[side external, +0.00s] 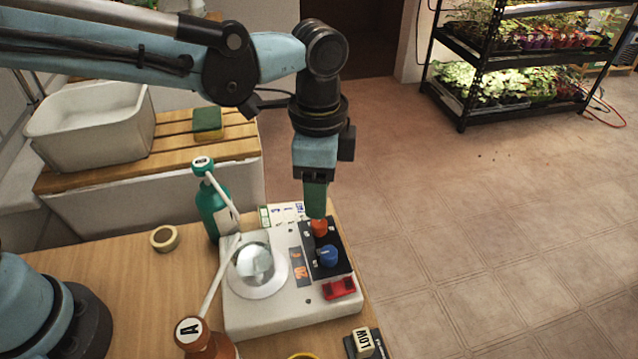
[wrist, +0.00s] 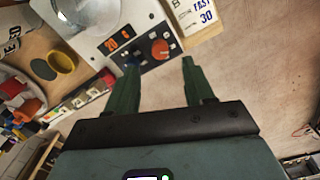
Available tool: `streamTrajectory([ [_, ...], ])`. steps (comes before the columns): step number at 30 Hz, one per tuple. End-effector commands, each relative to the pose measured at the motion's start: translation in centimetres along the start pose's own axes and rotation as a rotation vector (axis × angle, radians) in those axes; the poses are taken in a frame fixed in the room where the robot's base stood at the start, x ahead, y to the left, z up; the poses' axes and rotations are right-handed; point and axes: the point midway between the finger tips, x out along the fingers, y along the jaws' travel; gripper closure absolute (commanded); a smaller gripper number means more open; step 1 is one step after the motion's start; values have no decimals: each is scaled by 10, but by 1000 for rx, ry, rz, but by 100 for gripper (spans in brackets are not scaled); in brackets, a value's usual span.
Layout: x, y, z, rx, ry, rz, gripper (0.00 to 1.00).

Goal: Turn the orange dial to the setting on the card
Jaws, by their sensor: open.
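The orange dial (side external: 319,228) sits on a black panel at the far right of a white device (side external: 275,322). It also shows in the wrist view (wrist: 160,49), with pale marks around it. My gripper (side external: 316,212) points down just above the dial. In the wrist view its green fingers (wrist: 159,64) are apart and empty, with the dial beyond and between their tips. I cannot tell whether they touch it. A pale card (side external: 284,214) lies behind the device; in the wrist view the card (wrist: 203,18) reads "FAST 30". The device's display (wrist: 117,40) reads about 20.
A blue dial (side external: 328,257) and red switch (side external: 340,288) sit near the orange dial. A glass vessel (side external: 253,262) stands on the device's round plate. A green bottle (side external: 212,210) and brown bottle (side external: 205,345) have thin spouts reaching close by. A "LOW" block (side external: 363,342) stands in front.

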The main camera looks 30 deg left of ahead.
Motion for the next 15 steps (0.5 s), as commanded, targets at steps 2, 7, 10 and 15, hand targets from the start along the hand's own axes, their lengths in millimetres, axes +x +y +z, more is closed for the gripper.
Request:
streamTrajectory([
  [2,-15,0,0,0,0,0,47],
  [7,-39,0,0,0,-1,0,47],
  [10,-48,0,0,0,-1,0,47],
  [15,-55,0,0,0,-1,0,47],
])
